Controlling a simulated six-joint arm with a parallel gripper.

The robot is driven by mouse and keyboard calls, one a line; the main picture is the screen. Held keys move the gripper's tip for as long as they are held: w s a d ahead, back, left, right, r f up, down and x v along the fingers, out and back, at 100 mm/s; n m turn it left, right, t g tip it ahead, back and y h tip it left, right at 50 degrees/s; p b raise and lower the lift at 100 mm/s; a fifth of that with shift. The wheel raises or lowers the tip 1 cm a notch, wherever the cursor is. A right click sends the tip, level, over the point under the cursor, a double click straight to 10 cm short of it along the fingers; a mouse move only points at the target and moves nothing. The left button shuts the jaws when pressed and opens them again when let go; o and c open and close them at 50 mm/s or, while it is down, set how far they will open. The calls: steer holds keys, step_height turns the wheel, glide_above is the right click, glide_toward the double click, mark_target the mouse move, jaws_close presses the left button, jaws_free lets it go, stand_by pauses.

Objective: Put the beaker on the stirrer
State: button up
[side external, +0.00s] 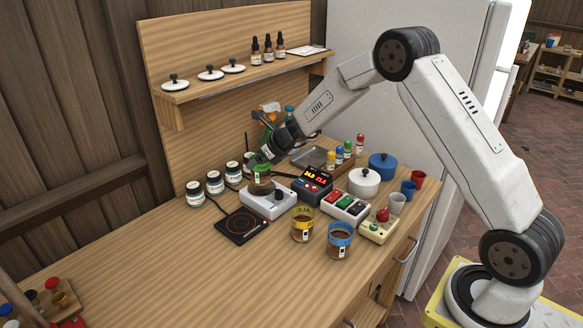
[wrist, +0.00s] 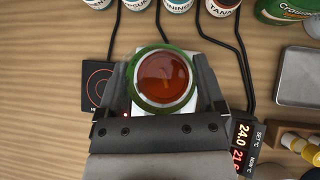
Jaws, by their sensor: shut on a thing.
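The beaker (side external: 261,174) has a green band and holds amber-brown liquid. In the wrist view the beaker's green rim (wrist: 136,90) sits between the two fingers and hides most of the stirrer below.
A black hot pad (side external: 242,225) lies left of the stirrer. Labelled jars (side external: 214,182) stand behind. A temperature display (side external: 313,183) and switch box (side external: 345,206) are to the right. Yellow-banded (side external: 302,226) and blue-banded (side external: 340,241) beakers stand in front.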

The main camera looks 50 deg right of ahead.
steer(key=shift+f, duration=1)
steer(key=shift+f, duration=0.1)
steer(key=o, duration=1.2)
steer(key=shift+f, duration=0.1)
steer(key=shift+r, duration=0.25)
steer(key=shift+s+d+r, duration=0.1)
steer(key=shift+s+r, duration=0.3)
steer(key=shift+v, duration=5.35)
steer(key=shift+s, duration=0.1)
